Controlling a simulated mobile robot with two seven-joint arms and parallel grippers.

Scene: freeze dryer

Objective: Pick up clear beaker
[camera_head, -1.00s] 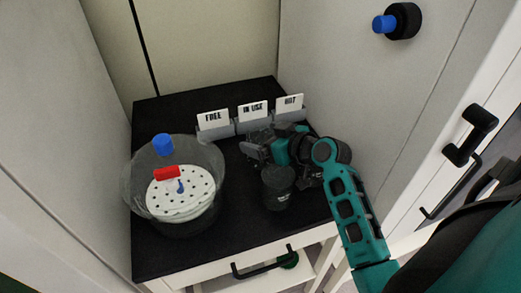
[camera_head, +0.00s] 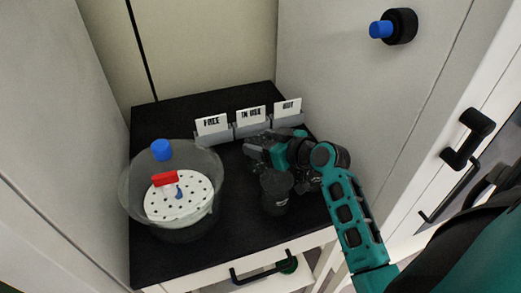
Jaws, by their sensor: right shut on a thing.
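The clear beaker (camera_head: 277,194) looks dark against the black tabletop and stands upright near the table's front right, with faint pale markings low on its side. My right gripper (camera_head: 257,156) is at the beaker's back rim, its arm coming in from the right. It is shut on the beaker, though the exact contact of the fingers is hard to make out. My left gripper is not in view.
A clear round chamber (camera_head: 134,197) with a white perforated plate (camera_head: 160,207), a blue knob (camera_head: 161,150) and a red piece (camera_head: 165,179) stands left. Walls enclose the black table (camera_head: 160,263).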

